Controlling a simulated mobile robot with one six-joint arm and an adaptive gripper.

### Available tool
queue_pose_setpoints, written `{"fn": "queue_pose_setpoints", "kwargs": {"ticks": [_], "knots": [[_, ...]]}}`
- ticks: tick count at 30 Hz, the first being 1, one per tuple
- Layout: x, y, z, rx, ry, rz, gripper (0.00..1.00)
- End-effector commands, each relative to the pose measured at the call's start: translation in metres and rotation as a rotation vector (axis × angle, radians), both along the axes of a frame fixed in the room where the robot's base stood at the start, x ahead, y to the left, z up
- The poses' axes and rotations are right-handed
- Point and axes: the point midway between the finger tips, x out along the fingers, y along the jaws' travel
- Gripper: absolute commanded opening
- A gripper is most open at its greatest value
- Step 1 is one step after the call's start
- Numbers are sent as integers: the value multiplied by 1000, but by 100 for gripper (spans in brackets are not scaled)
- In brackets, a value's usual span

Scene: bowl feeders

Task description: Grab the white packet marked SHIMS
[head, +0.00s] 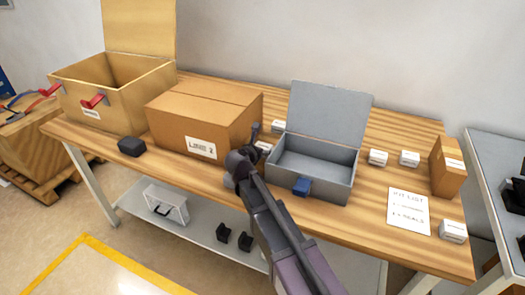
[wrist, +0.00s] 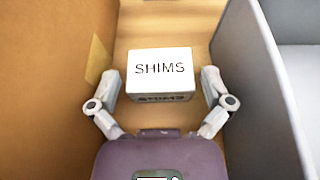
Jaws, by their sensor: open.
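The white packet marked SHIMS (wrist: 160,62) lies on the wooden tabletop in the wrist view, its label upright and readable. My gripper (wrist: 159,82) is open, with one finger at each side of the packet's near part. A gap shows between each fingertip and the packet, and nothing is held. In the head view my gripper (head: 253,138) is down between the cardboard box and the grey case. A small white packet (head: 264,146) shows beside it, partly hidden; its label cannot be read there.
The cardboard box (head: 205,112) stands close on the left and the open grey case (head: 325,185) close on the right, leaving a narrow gap. Other white packets (head: 378,158) (head: 409,159) (head: 453,230) lie right of the case, near a kit list (head: 408,212). An open bin (head: 120,100) stands far left.

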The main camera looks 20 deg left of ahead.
Motion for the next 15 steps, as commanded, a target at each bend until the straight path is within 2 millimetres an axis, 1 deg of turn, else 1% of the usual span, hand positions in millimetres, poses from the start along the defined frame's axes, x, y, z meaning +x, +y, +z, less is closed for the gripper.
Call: {"fn": "queue_pose_setpoints", "kwargs": {"ticks": [3, 4, 5, 6, 8, 9, 10, 15], "knots": [[0, 0, 0, 0, 0, 0, 100], [0, 0, 0, 0, 0, 0, 94], [0, 0, 0, 0, 0, 0, 85], [0, 0, 0, 0, 0, 0, 73], [0, 0, 0, 0, 0, 0, 55], [0, 0, 0, 0, 0, 0, 44], [0, 0, 0, 0, 0, 0, 36], [0, 1, 0, 0, 0, 1, 36]]}}
